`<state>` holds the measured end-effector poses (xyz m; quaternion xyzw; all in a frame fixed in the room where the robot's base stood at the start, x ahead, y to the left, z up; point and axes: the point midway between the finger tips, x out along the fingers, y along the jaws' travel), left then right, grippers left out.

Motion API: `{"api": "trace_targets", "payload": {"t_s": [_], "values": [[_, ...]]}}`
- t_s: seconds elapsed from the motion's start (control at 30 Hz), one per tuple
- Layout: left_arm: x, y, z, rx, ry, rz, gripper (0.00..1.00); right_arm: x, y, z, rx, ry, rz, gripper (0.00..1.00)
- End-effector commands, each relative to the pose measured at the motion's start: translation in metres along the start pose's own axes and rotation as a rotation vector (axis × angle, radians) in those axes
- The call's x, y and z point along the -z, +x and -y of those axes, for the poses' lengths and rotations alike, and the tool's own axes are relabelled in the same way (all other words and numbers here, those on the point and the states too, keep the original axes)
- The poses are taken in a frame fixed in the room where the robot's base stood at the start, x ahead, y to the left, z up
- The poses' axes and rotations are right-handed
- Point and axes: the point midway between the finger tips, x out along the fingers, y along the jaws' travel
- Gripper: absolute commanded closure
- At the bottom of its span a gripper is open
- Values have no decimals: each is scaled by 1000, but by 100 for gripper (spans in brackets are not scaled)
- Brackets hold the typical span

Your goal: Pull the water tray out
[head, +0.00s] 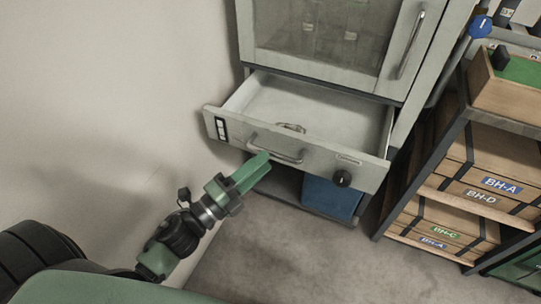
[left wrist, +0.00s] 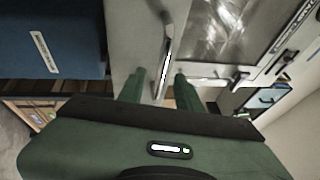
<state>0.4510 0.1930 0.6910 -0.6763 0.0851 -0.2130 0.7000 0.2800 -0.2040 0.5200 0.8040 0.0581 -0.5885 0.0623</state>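A pale grey tray-like drawer (head: 223,127) juts out from under the glazed cabinet in the head view. I cannot read a label naming it as the water tray. It has a bar handle (head: 275,150) on its front, which also shows in the left wrist view (left wrist: 167,48). A small object (head: 292,127) lies inside. My left gripper (head: 262,165) is at the left part of the handle. In the left wrist view its green fingers (left wrist: 160,88) are apart, with the bar showing between them; contact is not clear. My right gripper is not in view.
A blue box (head: 331,197) stands below the drawer. A rack with wooden boxes (head: 478,187) stands at the right. A wall is at the left; the floor (head: 300,257) in front is clear.

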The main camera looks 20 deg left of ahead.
Motion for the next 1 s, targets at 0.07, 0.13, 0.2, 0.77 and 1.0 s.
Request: {"api": "trace_targets", "payload": {"t_s": [0.07,0.13,0.2,0.77,1.0], "values": [[0,-14,-1,-2,0,1,66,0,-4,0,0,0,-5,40],[0,-22,-1,-2,0,1,66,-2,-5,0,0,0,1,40],[0,-28,0,-1,-1,0,66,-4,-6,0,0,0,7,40],[0,-32,0,1,2,-1,66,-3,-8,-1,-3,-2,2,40],[-24,-28,-5,-46,-134,150,66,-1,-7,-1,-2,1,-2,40]]}}
